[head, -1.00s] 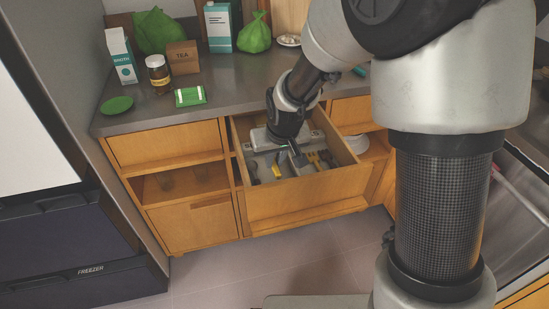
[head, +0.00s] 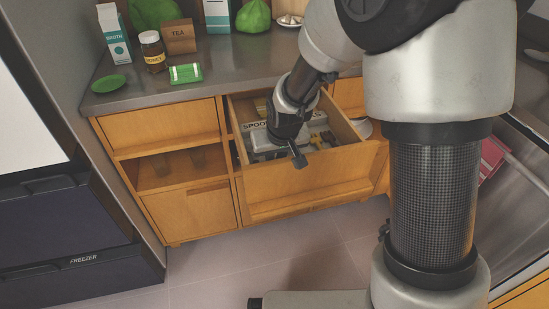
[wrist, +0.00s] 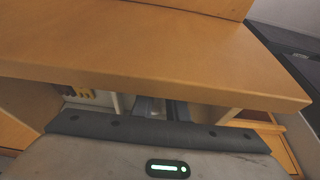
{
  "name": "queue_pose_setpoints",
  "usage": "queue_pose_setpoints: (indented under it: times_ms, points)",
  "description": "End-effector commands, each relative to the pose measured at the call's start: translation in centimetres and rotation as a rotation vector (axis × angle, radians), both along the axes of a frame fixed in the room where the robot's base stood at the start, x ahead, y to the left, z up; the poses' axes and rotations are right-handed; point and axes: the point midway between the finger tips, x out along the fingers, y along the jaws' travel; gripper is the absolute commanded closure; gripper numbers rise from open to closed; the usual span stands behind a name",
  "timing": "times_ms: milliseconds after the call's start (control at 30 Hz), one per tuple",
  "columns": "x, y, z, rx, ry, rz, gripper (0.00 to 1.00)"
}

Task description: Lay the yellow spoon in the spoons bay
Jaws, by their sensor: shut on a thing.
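The drawer (head: 310,185) stands open under the counter. The white spoons bay label (head: 258,127), reading "SPOO", shows inside it, partly hidden by my arm. Small yellow things lie in the drawer (head: 319,141) at its right; I cannot tell if one is the yellow spoon. My gripper (head: 299,161) is at the top edge of the drawer front, pointing down, and looks shut on that edge. In the wrist view the wooden drawer front (wrist: 150,55) fills the top, close to my gripper (wrist: 163,110). Its fingers are mostly hidden.
The grey counter (head: 220,75) carries a broth carton (head: 114,35), a honey jar (head: 152,50), a tea box (head: 180,37) and a green packet (head: 186,73). A dark freezer (head: 75,250) stands at the left. The floor before the drawer is clear.

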Motion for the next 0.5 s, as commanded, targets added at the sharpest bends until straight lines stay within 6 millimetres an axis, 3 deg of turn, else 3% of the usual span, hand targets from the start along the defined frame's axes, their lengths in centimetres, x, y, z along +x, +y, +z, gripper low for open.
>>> queue_pose_setpoints:
  times_ms: [133, 167, 267, 500]
  points:
    - [0.01, 0.0, 0.06, 0.0, 0.0, 0.0, 1.0]
    - [0.01, 0.0, 0.06, 0.0, 0.0, 0.0, 0.82]
    - [0.01, 0.0, 0.06, 0.0, 0.0, 0.0, 0.65]
    - [0.0, 0.0, 0.05, 0.0, 0.0, 0.0, 0.65]
